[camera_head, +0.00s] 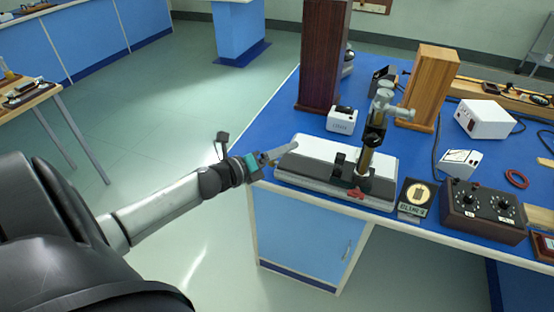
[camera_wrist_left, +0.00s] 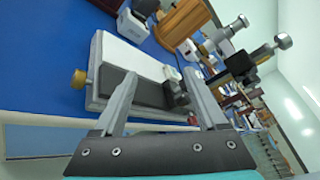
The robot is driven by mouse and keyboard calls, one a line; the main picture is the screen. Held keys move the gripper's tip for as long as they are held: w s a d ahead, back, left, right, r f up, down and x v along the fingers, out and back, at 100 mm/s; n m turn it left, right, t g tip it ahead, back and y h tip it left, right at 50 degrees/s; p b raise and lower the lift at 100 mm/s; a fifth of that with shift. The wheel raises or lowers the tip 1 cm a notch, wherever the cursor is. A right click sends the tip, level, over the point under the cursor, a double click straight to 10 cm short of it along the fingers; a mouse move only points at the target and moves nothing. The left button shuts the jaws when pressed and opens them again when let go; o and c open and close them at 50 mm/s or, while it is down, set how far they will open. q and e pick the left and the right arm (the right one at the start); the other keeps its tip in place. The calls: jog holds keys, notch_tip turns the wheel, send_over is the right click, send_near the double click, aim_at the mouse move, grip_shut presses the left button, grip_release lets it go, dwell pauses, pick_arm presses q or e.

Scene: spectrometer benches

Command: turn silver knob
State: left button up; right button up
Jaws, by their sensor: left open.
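The instrument has a pale base (camera_head: 310,155) at the front edge of the blue bench, with a brass upright post. Silver cylindrical parts sit on its top; one silver knob (camera_head: 403,113) sticks out to the right. In the left wrist view a silver knob (camera_wrist_left: 284,41) shows at upper right, beyond the fingers. My left gripper (camera_head: 285,151) is at the left end of the base, apart from the silver knob. In the left wrist view its two fingers (camera_wrist_left: 161,76) are spread with nothing between them. My right gripper is not in view.
A dark wooden block (camera_head: 322,60) and a lighter wooden block (camera_head: 430,85) stand behind the instrument. A small white box (camera_head: 341,120) is behind the base. A brown dial box (camera_head: 483,212) is at right. A brass knob (camera_wrist_left: 79,79) is on the base's side. Open floor lies left.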

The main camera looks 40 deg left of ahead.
aim_at(378, 96)
pick_arm(q)
jog(key=shift+s+a+f+n+y, duration=0.15)
jog(key=shift+f+n, duration=0.15)
jog(key=shift+f, duration=0.15)
jog(key=shift+s+a+f+n+y, duration=0.1)
jog(key=shift+f+n+y, duration=0.15)
jog(key=shift+f, duration=0.25)
jog(key=shift+s+a+f+n+y, duration=0.1)
jog(key=shift+a+f+n, duration=0.05)
jog(key=shift+f+n, duration=0.25)
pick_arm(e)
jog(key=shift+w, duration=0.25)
